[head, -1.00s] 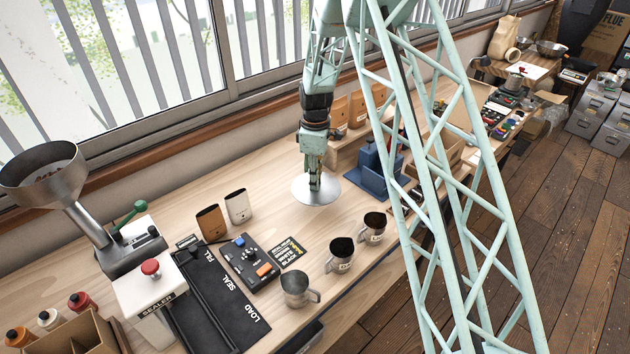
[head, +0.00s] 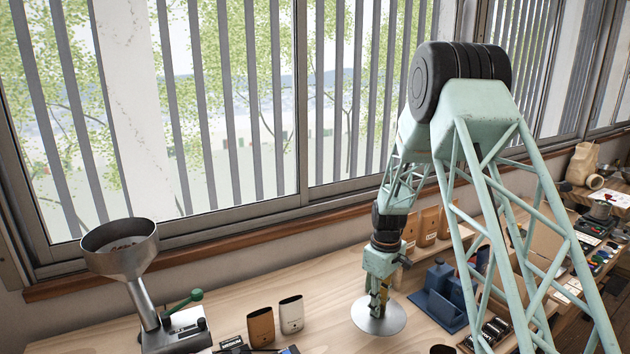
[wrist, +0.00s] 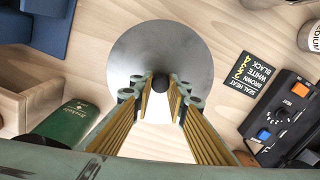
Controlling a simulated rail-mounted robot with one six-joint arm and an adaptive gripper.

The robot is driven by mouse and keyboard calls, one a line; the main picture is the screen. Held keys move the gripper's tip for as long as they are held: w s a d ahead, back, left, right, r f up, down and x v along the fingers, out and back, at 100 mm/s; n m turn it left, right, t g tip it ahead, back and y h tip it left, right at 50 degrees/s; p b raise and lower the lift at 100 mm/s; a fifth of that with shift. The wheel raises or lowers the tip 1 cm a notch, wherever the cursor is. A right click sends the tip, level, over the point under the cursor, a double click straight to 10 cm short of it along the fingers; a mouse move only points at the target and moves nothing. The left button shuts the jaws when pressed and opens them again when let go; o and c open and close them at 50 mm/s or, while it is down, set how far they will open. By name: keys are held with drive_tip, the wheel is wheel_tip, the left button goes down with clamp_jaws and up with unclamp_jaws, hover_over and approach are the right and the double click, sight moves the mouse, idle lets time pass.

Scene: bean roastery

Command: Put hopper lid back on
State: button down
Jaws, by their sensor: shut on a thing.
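The hopper lid (head: 397,318) is a round grey metal disc with a black knob (wrist: 160,83) at its centre. My gripper (head: 378,303) points down at the lid's middle, its fingers shut on the knob. In the wrist view my gripper (wrist: 162,92) has one finger on each side of the knob. I cannot tell whether the lid touches the bench or hangs just above it. The open metal hopper (head: 120,262) stands at the far left in the head view, with dark reddish contents inside, well apart from the lid.
Brown and white pouches (head: 291,315) stand between hopper and lid. A green-handled machine (head: 175,330) carries the hopper. A blue stand (head: 440,295) is right of the lid. A control box (wrist: 285,125) and black card (wrist: 255,82) lie near it. The window (head: 230,110) is behind.

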sight(381, 326)
drive_tip(key=s+f+m+b, duration=0.1)
drive_tip(key=m+b, duration=0.1)
drive_tip(key=s+f+m+b, duration=0.1)
drive_tip(key=s+m+b, duration=0.1)
drive_tip(key=b, duration=0.1)
drive_tip(key=s+m+b, duration=0.1)
drive_tip(key=m+b, duration=0.1)
drive_tip(key=m, duration=0.1)
drive_tip(key=shift+s+d+f, duration=0.1)
drive_tip(key=shift+s+f, duration=0.05)
drive_tip(key=shift+f, duration=0.25)
drive_tip(key=shift+s+f+m+b, duration=0.2)
drive_tip(key=shift+s+m+b, duration=0.35)
drive_tip(key=shift+m+b, duration=0.45)
drive_tip(key=shift+s, duration=0.1)
drive_tip(key=shift+r, duration=0.1)
